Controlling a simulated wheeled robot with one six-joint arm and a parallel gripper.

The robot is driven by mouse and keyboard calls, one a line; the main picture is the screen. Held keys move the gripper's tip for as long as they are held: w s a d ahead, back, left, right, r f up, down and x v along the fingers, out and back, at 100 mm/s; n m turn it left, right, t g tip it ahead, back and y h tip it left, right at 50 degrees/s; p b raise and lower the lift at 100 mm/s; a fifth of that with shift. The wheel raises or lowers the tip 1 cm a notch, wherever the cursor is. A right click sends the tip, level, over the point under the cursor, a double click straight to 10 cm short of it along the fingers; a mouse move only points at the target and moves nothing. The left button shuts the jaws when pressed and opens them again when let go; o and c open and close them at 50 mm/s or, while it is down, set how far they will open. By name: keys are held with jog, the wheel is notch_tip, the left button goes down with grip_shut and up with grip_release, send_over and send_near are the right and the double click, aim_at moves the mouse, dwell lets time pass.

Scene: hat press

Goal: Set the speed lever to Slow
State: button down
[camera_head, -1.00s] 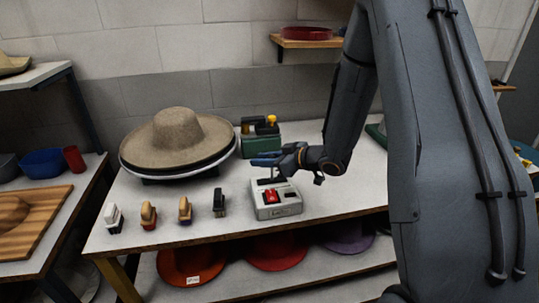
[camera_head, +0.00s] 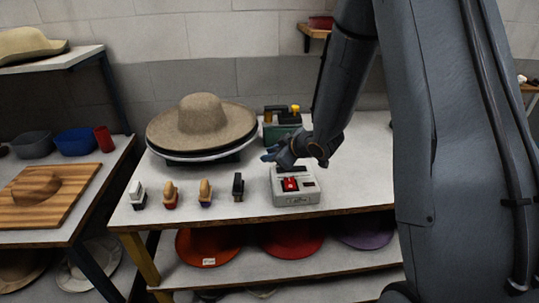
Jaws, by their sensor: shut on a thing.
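The grey control box (camera_head: 296,198) sits near the front edge of the table, with a red rocker switch (camera_head: 290,184) and a dark slot at its back. My gripper (camera_head: 271,156) is just above the back left of this box and reaches in from the right. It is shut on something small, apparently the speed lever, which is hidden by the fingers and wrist. The lever's setting and the Slow mark cannot be made out.
A felt hat (camera_head: 202,122) rests on a round stand at the back left. A green device with a yellow knob (camera_head: 295,110) stands behind my gripper. Several brushes (camera_head: 170,194) stand in a row left of the box. Coloured hats (camera_head: 208,246) lie on the shelf below.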

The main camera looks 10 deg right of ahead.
jog(key=shift+s+f, duration=0.15)
jog(key=shift+f, duration=0.1)
jog(key=c, duration=1.6)
grip_release()
jog(key=shift+d, duration=0.1)
jog(key=shift+o, duration=0.2)
jog(key=shift+r, duration=0.1)
jog(key=shift+b+v, duration=0.55)
jog(key=shift+v, duration=3.25)
